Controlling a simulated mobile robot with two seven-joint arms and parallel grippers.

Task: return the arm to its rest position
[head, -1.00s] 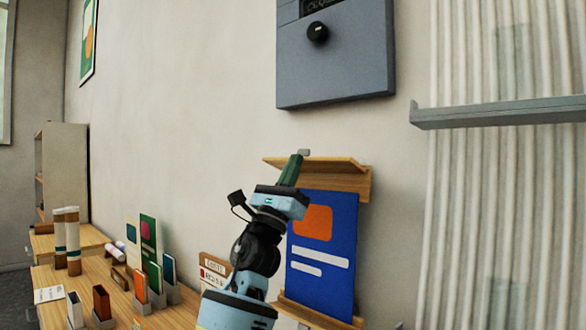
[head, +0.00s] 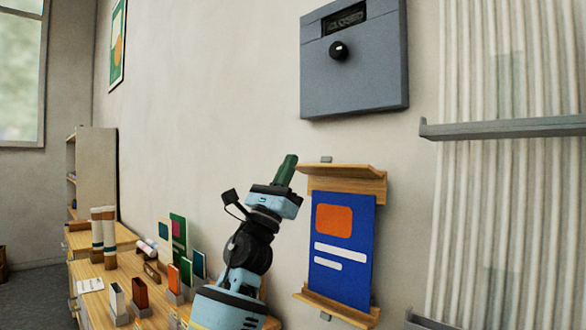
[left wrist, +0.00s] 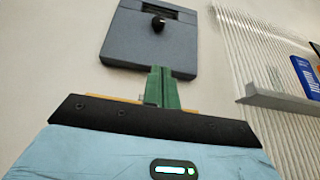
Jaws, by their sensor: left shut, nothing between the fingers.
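My left gripper (head: 287,170) points up in front of the wall, left of the blue poster. Its green fingers are shut with nothing between them. In the left wrist view the shut fingers (left wrist: 161,88) stand in front of the grey wall box, which lies beyond them. My left arm (head: 245,255) rises from the bottom of the head view. My right gripper is not in view.
A blue poster (head: 341,248) stands in a wooden wall holder (head: 343,171). Above is a grey box (head: 355,75) with a knob and a "CLOSED" display. A grey rail (head: 500,128) is at right. A wooden table (head: 130,275) with tubes and cards is at lower left.

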